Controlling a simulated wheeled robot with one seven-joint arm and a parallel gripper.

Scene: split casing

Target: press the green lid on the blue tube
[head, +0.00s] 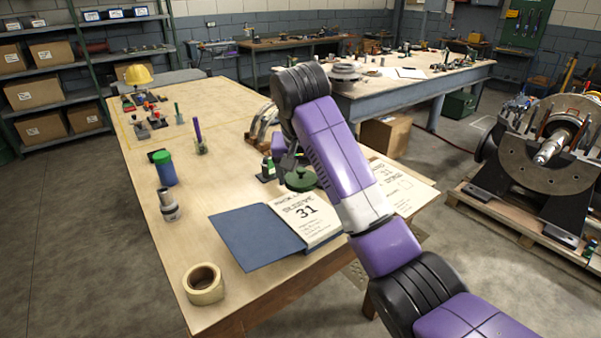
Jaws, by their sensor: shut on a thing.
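A blue tube (166,174) stands upright on the wooden bench, left of centre, with a green top (162,157) on its upper end. Whether that top is pressed fully down is too small to tell. My gripper (291,172) is well to the right of the tube, over the bench, partly hidden behind my purple arm. It is shut on a dark green, round, lid-like piece (300,181) with a small raised middle. The fingertips' contact with this piece is hard to see. I cannot tell whether the piece touches the bench.
A metal cylinder (168,206) stands in front of the tube. An open blue binder (258,237) and a tape roll (203,284) lie nearer.

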